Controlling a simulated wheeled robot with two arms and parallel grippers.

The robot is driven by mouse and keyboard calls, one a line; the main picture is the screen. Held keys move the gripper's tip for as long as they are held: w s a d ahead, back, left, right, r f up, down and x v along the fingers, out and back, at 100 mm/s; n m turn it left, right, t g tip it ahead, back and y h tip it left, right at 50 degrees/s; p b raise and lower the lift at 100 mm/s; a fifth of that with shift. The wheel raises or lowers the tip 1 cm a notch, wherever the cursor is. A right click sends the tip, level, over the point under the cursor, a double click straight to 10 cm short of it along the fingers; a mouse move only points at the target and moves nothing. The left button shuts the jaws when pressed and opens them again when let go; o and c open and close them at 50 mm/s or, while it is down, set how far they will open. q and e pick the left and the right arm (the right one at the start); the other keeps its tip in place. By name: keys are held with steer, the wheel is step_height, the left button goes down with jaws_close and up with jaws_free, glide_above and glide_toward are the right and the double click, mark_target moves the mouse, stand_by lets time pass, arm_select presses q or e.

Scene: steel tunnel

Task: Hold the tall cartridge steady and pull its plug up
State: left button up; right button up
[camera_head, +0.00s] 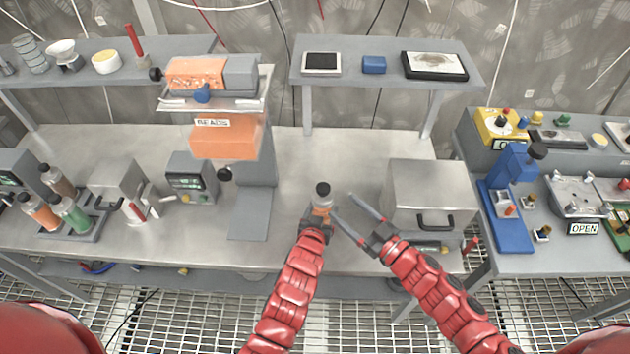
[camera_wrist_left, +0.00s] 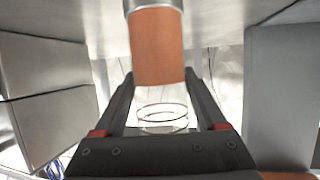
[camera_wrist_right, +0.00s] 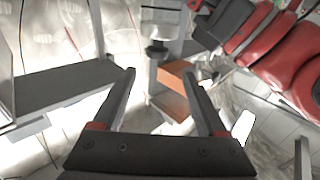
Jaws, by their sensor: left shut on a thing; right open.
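The tall cartridge (camera_head: 320,211) stands on the steel bench near its front edge, with an orange body and a dark plug (camera_head: 322,189) on top. My left gripper (camera_head: 318,224) is shut on it. In the left wrist view the cartridge's orange body (camera_wrist_left: 158,48) and a clear section lie between the fingers; the plug is not seen there. My right gripper (camera_head: 342,205) is open and empty, its fingertips just right of the cartridge and apart from the plug. In the right wrist view a grey-collared cylinder shows beyond the open fingers (camera_wrist_right: 160,74); I cannot tell its parts surely.
A grey box with a black handle (camera_head: 425,195) stands close right of my right gripper. The bead dispenser (camera_head: 225,137) with its grey column stands to the left. A raised shelf (camera_head: 390,78) is behind. Bare bench lies behind the cartridge.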

mark_target(318, 185)
steer(key=shift+h, duration=0.3)
steer(key=x, duration=0.8)
steer(key=f+x, duration=0.1)
steer(key=x, duration=0.3)
steer(key=shift+w, duration=0.25)
jaws_close()
